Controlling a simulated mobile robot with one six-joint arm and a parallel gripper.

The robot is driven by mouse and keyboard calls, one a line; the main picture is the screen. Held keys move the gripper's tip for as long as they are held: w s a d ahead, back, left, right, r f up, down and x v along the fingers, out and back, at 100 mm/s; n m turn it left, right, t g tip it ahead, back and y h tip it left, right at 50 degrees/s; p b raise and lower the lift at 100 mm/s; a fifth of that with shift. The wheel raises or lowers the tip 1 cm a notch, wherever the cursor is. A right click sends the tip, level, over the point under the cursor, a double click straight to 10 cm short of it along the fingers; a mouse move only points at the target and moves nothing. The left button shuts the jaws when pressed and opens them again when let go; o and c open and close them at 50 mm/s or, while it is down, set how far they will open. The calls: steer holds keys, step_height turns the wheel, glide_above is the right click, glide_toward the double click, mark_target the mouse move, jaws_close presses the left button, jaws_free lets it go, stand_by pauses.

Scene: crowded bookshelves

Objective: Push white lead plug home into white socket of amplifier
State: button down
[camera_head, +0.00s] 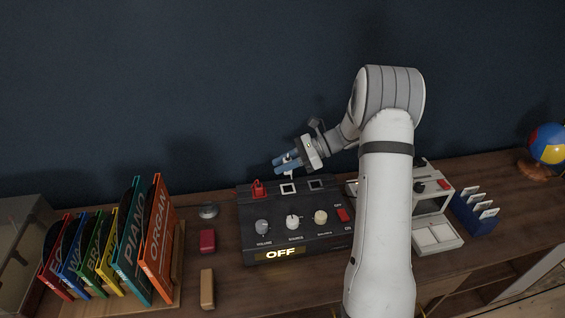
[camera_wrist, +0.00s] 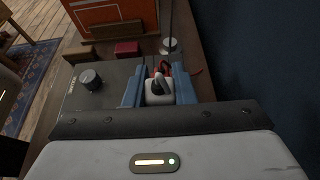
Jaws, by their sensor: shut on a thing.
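The black amplifier (camera_head: 270,214) stands on the wooden shelf and its display reads OFF. A white-outlined square socket (camera_head: 288,188) is in the middle of its rear row. My gripper (camera_head: 282,162) has blue fingers shut on the white lead plug (camera_head: 289,173), just above the white socket. The plug appears apart from the socket, though the exact gap is hard to judge. In the wrist view the white plug (camera_wrist: 159,98) sits between the blue fingers, with a dark grey lead bending over its top. The white socket is hidden there.
A red plug (camera_head: 257,188) sits in the left socket, close to the held plug. A black socket (camera_head: 316,184) lies to the right. Knobs and a red switch (camera_head: 342,215) are at the front. Upright records (camera_head: 158,240) stand left; a grey-white device (camera_head: 437,235) is right.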

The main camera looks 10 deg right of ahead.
mark_target(283, 184)
steer(key=shift+d, duration=0.1)
steer(key=shift+s+f+b, duration=0.1)
steer(key=shift+f+b, duration=1.2)
steer(key=shift+f, duration=1.65)
steer(key=shift+p, duration=0.45)
steer(key=shift+f+b, duration=0.7)
steer(key=shift+f, duration=0.7)
steer(key=shift+r, duration=0.2)
steer(key=shift+r+p, duration=0.8)
steer(key=shift+r, duration=0.1)
steer(key=shift+p, duration=0.35)
stand_by(0.7)
